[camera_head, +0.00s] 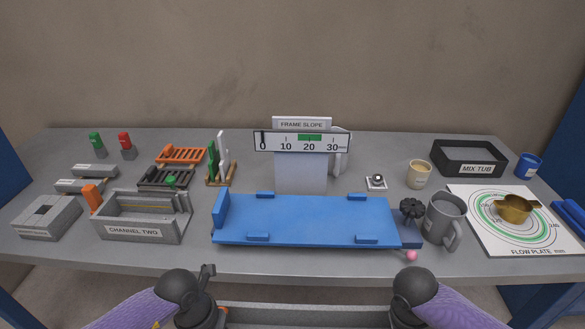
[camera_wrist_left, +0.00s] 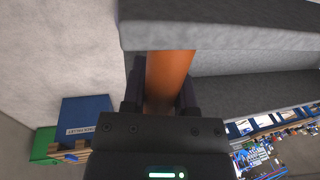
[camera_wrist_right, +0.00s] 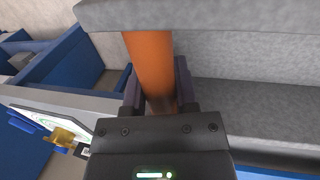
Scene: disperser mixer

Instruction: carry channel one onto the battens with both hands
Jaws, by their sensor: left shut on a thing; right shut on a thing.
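Channel one, a long grey trough (camera_head: 305,312), lies across the bottom edge of the head view, in front of the table; its lower part is cut off. My left gripper (camera_head: 218,314) is at its left end and my right gripper (camera_head: 396,314) at its right end. In the left wrist view the jaws (camera_wrist_left: 160,95) are shut on an orange handle (camera_wrist_left: 169,75) below the grey channel wall (camera_wrist_left: 230,35). In the right wrist view the jaws (camera_wrist_right: 155,90) are shut on another orange handle (camera_wrist_right: 150,65). I cannot identify the battens for certain; a blue board (camera_head: 300,220) bears small raised blue strips.
Channel two (camera_head: 133,230) stands left of the blue board. The flow plate (camera_head: 510,240) lies far right.

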